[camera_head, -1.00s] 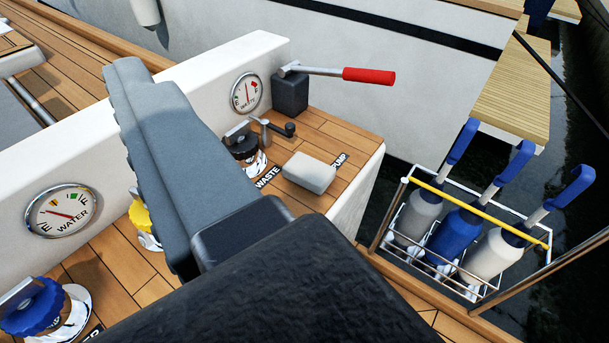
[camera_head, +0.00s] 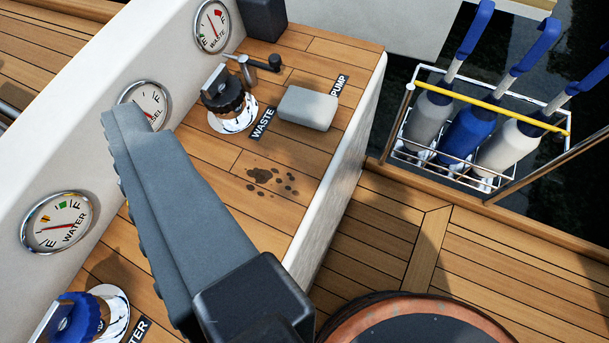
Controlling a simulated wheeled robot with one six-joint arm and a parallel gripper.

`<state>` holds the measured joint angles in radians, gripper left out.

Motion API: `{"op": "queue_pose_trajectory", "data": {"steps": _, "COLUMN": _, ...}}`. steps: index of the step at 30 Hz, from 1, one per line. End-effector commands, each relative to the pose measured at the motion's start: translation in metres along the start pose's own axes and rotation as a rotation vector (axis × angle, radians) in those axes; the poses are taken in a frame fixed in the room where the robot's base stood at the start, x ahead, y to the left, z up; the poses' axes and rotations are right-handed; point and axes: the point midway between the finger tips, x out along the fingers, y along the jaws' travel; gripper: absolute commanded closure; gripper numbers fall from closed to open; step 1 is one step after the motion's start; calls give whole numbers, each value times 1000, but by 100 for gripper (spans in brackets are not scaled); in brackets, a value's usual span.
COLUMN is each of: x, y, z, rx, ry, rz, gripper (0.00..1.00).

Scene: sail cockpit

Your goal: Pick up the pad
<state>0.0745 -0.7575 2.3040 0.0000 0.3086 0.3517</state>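The pad (camera_head: 308,108) is a light grey block with rounded edges. It lies flat on the teak bench top (camera_head: 330,49), between the WASTE and PUMP labels. My gripper (camera_head: 124,118) reaches up the left of the view, with one long grey finger with a serrated edge showing. Its tip is left of the pad in the picture and clearly apart from it. The second finger cannot be made out, so the opening is not shown. I see nothing held.
The waste filler cap (camera_head: 226,92) with a handle stands just left of the pad. Dark stains (camera_head: 270,178) mark the planks in front. The white gauge wall (camera_head: 182,60) runs along the left.

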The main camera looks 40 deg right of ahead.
Motion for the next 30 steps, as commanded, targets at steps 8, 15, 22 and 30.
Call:
{"op": "queue_pose_trajectory", "data": {"steps": 8, "x": 65, "y": 37, "z": -7, "rx": 425, "ry": -188, "rz": 209, "gripper": 18}}
{"op": "queue_pose_trajectory", "data": {"steps": 15, "x": 112, "y": 78, "z": -7, "rx": 798, "ry": -288, "rz": 441, "gripper": 18}}
{"op": "queue_pose_trajectory", "data": {"steps": 22, "x": 151, "y": 123, "z": -5, "rx": 1149, "ry": -325, "rz": 706, "gripper": 18}}
{"op": "queue_pose_trajectory", "data": {"steps": 30, "x": 188, "y": 181, "z": 0, "rx": 1534, "ry": -285, "rz": 1065, "gripper": 18}}
